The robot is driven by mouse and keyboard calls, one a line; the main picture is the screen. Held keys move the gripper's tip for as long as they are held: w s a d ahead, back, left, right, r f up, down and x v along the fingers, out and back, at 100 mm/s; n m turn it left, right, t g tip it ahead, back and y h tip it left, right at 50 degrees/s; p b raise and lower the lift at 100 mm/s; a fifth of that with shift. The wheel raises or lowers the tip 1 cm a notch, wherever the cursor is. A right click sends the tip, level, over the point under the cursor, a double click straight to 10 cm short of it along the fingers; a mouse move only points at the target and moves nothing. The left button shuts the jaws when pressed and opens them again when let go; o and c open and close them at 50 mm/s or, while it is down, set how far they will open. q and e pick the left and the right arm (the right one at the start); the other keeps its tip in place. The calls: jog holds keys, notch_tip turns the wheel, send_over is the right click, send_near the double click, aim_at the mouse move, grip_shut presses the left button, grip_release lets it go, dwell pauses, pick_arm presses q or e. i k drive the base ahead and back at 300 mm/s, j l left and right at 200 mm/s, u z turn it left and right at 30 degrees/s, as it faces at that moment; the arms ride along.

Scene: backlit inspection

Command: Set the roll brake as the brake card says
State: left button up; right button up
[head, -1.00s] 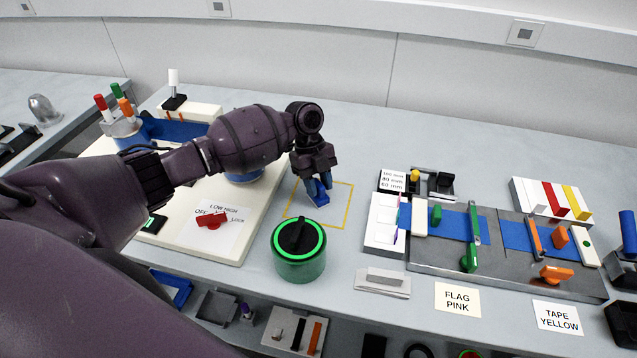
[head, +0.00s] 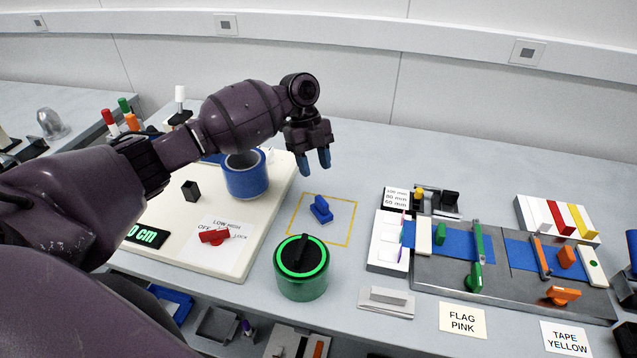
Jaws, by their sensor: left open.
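The roll brake appears as a red lever knob (head: 215,237) on a white dial plate (head: 235,252) on the cream board. LOW and HIGH are printed above it and LOCK at its right. Its bar lies roughly sideways; I cannot tell which mark it points at. The blue roll (head: 246,182) stands behind it on the board. I cannot make out a card naming a brake setting. My left gripper (head: 314,168) is open and empty, above and behind a small blue block (head: 321,210), apart from it. My right gripper is not in view.
The blue block sits inside a yellow outline (head: 350,232). A green round knob (head: 302,278) stands in front of it. A grey fixture (head: 430,275) with blue strips lies right, with cards FLAG PINK (head: 463,320) and TAPE YELLOW (head: 566,340). My left arm crosses above the board.

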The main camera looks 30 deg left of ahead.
aim_at(216, 238)
jog(key=k, duration=1)
